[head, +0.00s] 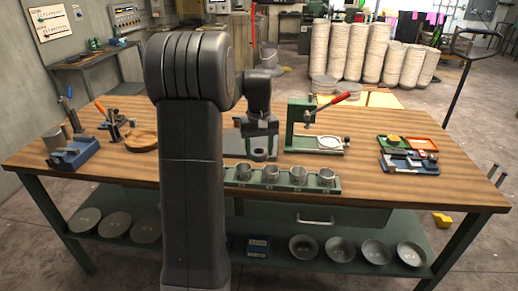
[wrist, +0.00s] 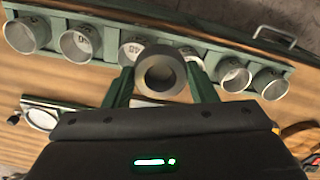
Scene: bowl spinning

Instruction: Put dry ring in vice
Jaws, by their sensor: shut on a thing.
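My gripper (head: 262,150) is above the workbench near its middle. In the wrist view my gripper (wrist: 160,75) has its two green fingers shut on a grey ring (wrist: 142,76) with a thick wall and a dark hole. It is held close to a green rack (wrist: 115,32) of pale metal rings, some with numbers on them. The rack also shows at the bench's front edge in the head view (head: 240,185). A blue vice (head: 75,154) stands at the left end of the bench. My arm hides part of the bench.
A green press (head: 296,127) with a red lever stands right of my gripper. A tray of coloured blocks (head: 420,168) lies farther right. A round wooden disc (head: 142,139) lies between the vice and my arm. The right front of the bench (head: 400,192) is clear.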

